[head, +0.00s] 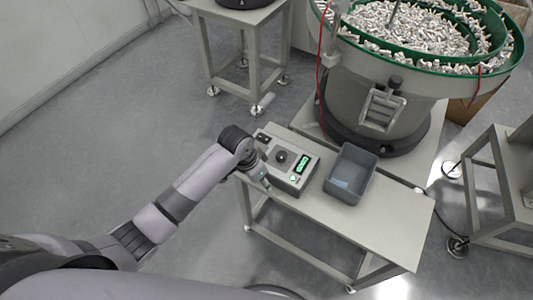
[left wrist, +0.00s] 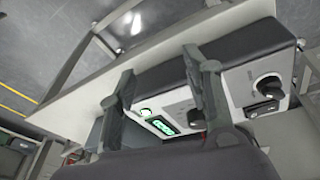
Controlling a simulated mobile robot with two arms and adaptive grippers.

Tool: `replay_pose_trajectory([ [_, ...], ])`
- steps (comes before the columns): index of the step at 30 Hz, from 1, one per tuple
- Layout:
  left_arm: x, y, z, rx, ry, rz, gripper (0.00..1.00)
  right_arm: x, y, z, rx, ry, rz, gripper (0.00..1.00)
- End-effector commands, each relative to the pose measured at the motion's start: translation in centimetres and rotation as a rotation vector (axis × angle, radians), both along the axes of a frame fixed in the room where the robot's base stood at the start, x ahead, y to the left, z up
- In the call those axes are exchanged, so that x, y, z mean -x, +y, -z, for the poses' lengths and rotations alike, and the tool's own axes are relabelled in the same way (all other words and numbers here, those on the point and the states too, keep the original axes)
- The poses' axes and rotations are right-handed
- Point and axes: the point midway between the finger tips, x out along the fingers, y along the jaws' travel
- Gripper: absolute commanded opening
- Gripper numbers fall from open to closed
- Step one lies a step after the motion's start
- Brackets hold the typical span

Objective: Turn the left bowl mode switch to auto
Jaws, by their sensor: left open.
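The grey control box (head: 278,172) stands on a small table. Its panel has a black round knob (head: 281,156), a lit green display (head: 303,163) and a dark switch (head: 262,138) at the far left corner. In the left wrist view, the display (left wrist: 162,125) shows between the fingers, and a black rotary knob (left wrist: 267,87) shows to their right. I cannot read which control is the mode switch or its setting. My left gripper (head: 264,183) is open and empty at the box's near left side; it also shows in the left wrist view (left wrist: 160,60). My right gripper is out of view.
A blue-grey bin (head: 351,172) stands right of the box on the table (head: 385,218). A large bowl feeder (head: 365,65) full of small parts stands behind. Another table frame (head: 500,170) is at right. The floor at left is clear.

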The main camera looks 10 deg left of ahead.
Motion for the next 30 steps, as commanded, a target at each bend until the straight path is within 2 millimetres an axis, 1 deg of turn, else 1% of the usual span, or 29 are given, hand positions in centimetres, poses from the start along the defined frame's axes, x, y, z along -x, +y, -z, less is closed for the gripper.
replay_pose_trajectory([
  [1, -1.0, 0.0, -1.3, -0.014, -0.003, 0.036, 0.45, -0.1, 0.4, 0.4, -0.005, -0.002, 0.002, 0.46],
  [4, -2.5, 0.1, -3.2, -0.038, 0.007, 0.093, 0.45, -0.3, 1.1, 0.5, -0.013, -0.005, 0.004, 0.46],
  [8, -5.1, 0.9, -6.0, -0.08, 0.023, 0.156, 0.45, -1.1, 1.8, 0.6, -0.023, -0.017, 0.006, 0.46],
  [11, -7.3, 2.1, -8.7, -0.126, 0.041, 0.201, 0.45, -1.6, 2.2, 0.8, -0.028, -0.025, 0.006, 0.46],
  [12, -8.2, 2.8, -10.0, -0.144, 0.048, 0.216, 0.45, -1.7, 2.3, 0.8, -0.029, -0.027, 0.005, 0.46],
  [15, -10.0, 4.4, -13.2, -0.188, 0.07, 0.244, 0.45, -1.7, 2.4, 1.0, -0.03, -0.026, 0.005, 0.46],
  [18, -11.1, 5.7, -15.7, -0.217, 0.087, 0.258, 0.45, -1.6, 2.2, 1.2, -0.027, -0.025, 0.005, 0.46],
  [19, -11.3, 6.0, -16.2, -0.223, 0.092, 0.261, 0.45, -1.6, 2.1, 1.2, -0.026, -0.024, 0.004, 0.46],
  [21, -11.6, 6.4, -17.1, -0.232, 0.098, 0.264, 0.45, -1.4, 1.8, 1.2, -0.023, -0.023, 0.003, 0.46],
  [24, -11.7, 6.7, -17.2, -0.236, 0.105, 0.266, 0.45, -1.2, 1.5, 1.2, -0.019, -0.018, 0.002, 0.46],
  [26, -11.7, 6.7, -16.7, -0.237, 0.107, 0.267, 0.45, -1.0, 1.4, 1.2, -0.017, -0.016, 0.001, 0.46],
  [29, -11.7, 6.7, -15.3, -0.236, 0.107, 0.266, 0.45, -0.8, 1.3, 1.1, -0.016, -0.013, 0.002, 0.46],
  [30, -11.6, 6.7, -14.5, -0.236, 0.108, 0.266, 0.45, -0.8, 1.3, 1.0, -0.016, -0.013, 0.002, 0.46],
])
